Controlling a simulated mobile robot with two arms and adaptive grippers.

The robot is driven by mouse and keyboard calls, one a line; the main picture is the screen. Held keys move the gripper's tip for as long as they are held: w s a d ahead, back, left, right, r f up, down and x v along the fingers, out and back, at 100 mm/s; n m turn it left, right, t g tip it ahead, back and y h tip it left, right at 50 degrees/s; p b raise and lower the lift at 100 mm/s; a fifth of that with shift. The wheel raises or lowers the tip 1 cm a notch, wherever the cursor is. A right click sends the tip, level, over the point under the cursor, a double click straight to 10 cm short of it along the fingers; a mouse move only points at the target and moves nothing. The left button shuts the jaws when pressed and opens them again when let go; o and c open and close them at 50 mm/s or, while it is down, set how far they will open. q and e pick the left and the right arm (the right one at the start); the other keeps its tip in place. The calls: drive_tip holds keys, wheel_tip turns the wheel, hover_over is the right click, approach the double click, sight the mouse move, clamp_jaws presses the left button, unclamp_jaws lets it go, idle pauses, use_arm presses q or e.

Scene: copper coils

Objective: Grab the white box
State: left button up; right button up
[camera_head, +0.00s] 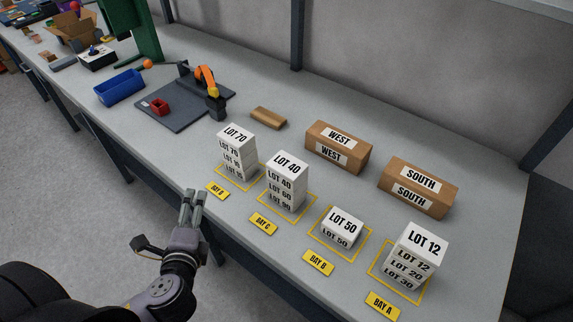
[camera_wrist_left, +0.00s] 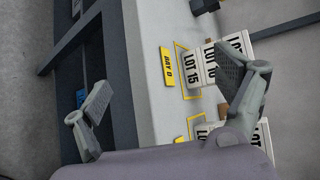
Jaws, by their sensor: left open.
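Several white boxes with black LOT labels stand in four marked bays. The BAY D stack (camera_head: 236,150) has LOT 70 on top. The BAY C stack (camera_head: 287,180) has LOT 40 on top. A single low LOT 50 box (camera_head: 342,228) sits in BAY B. The BAY A stack (camera_head: 416,255) has LOT 12 on top. My left gripper (camera_head: 191,194) is open and empty at the table's front edge, short of the BAY D stack. In the left wrist view its spread fingers (camera_wrist_left: 168,84) show, with the BAY D stack (camera_wrist_left: 197,72) beyond. My right gripper is out of view.
Brown WEST (camera_head: 338,147) and SOUTH (camera_head: 418,188) cartons stand behind the bays. A wooden block (camera_head: 268,118), a dark mat (camera_head: 185,105) with a small orange arm, and a blue bin (camera_head: 120,88) lie farther left. Yellow bay labels line the front edge.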

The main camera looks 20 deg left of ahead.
use_arm(q)
drive_tip(key=w+d+r+m+t+h, duration=0.2)
drive_tip(key=d+r+m+t+h, duration=0.3)
drive_tip(key=m, duration=0.5)
drive_tip(key=m+h, duration=0.7)
drive_tip(key=m, duration=0.6)
approach(279, 173)
drive_tip(key=p+x, duration=0.5)
drive_tip(key=x, duration=0.3)
drive_tip(key=shift+r, duration=0.15)
drive_tip(key=p+x, duration=0.2)
drive_tip(key=x, duration=0.2)
drive_tip(key=shift+w+d, duration=0.2)
drive_tip(key=shift+w, duration=0.3)
drive_tip(key=shift+s, duration=0.1)
drive_tip(key=shift+c, duration=0.6)
